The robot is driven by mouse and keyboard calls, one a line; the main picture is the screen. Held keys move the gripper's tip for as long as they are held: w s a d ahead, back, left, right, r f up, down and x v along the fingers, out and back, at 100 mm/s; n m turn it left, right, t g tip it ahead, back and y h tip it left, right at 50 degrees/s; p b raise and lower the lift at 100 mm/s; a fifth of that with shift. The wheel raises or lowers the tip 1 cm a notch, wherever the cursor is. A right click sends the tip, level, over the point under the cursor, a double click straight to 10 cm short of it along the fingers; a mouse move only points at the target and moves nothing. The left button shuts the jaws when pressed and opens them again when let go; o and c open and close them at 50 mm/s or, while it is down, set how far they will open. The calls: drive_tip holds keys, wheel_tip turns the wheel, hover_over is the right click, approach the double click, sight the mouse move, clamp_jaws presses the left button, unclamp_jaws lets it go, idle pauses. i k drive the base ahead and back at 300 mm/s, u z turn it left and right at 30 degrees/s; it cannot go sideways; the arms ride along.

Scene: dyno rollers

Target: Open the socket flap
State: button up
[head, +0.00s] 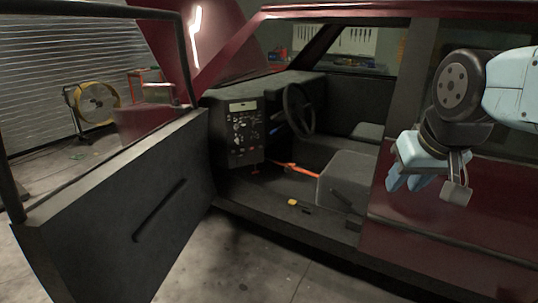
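My gripper (407,184) hangs at the right of the head view, in front of the maroon vehicle's side and right of the open door. Its light-blue fingers point down and sit close together; I cannot tell whether they are apart or shut. Nothing is seen held in them. I cannot make out a socket flap. The dark console (238,130) in the cab has a panel of small light-coloured controls and labels, too small to tell apart. My gripper is well to the right of this console.
The open black door (125,205) fills the lower left. The cab holds a steering wheel (298,109), a grey seat (347,179), an orange bar (297,168) and a small yellow item (293,202) near the sill. A yellow fan (97,101) stands behind. The doorway between is open.

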sight(240, 161)
drive_tip(key=z, duration=0.05)
drive_tip(key=i, duration=1.65)
drive_tip(key=u, duration=0.35)
